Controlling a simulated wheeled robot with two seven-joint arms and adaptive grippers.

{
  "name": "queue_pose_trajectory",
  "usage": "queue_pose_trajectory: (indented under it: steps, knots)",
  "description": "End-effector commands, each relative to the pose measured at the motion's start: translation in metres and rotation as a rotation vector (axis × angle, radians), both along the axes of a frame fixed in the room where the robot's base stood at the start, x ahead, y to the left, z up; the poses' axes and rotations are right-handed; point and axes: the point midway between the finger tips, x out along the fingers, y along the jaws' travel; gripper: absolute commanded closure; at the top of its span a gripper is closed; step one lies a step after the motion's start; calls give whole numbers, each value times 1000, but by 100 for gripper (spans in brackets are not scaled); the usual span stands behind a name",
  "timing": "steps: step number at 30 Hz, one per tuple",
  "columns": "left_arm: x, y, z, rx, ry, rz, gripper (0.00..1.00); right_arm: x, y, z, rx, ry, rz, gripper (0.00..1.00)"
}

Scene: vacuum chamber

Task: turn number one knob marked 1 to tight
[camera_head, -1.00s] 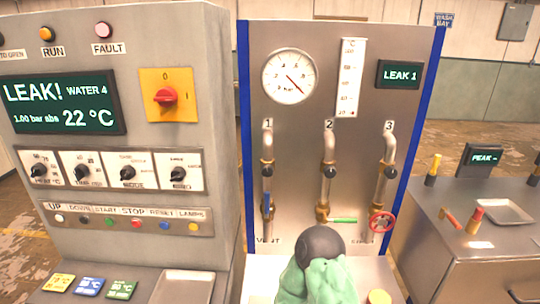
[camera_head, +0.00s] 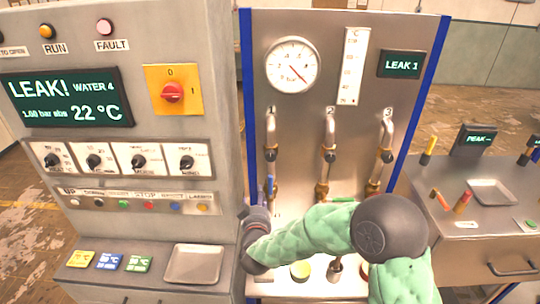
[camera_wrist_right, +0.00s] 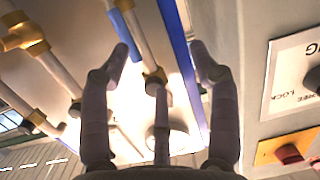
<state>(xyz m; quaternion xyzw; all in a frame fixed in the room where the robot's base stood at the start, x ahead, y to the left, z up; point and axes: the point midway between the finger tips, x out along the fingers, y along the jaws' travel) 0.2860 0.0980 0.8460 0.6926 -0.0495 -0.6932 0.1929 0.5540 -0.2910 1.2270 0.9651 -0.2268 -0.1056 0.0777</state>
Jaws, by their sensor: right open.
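The number one knob (camera_head: 270,155) is a small dark knob on the leftmost pipe of the metal panel, below the label 1 (camera_head: 271,110). Its pointer setting is too small to read. The wrist view looks up along the pipes and the panel's blue edge. My left gripper is not in view.
A grey control cabinet (camera_head: 217,140) stands close at the left of my wrist. A blue lever (camera_head: 269,187) sits below the knob. Pipes two (camera_head: 330,130) and three (camera_head: 387,130) stand to the right. The display reads LEAK 1 (camera_head: 401,64).

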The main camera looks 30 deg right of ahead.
Motion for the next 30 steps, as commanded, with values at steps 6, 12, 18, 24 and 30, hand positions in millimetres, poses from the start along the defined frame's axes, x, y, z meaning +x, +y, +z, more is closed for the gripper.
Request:
queue_pose_trajectory:
  steps: [6,12,18,24,30]
  knots:
    - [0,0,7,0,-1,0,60,-14,-21,70,-87,-111,-111,38]
    - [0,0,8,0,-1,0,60,-15,-30,85,-109,-134,-143,38]
    - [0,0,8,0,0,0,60,6,-46,84,-108,-133,-147,38]
    - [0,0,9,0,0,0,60,36,-67,83,-107,-132,-145,38]
    - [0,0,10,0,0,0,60,58,-82,84,-107,-134,-144,38]
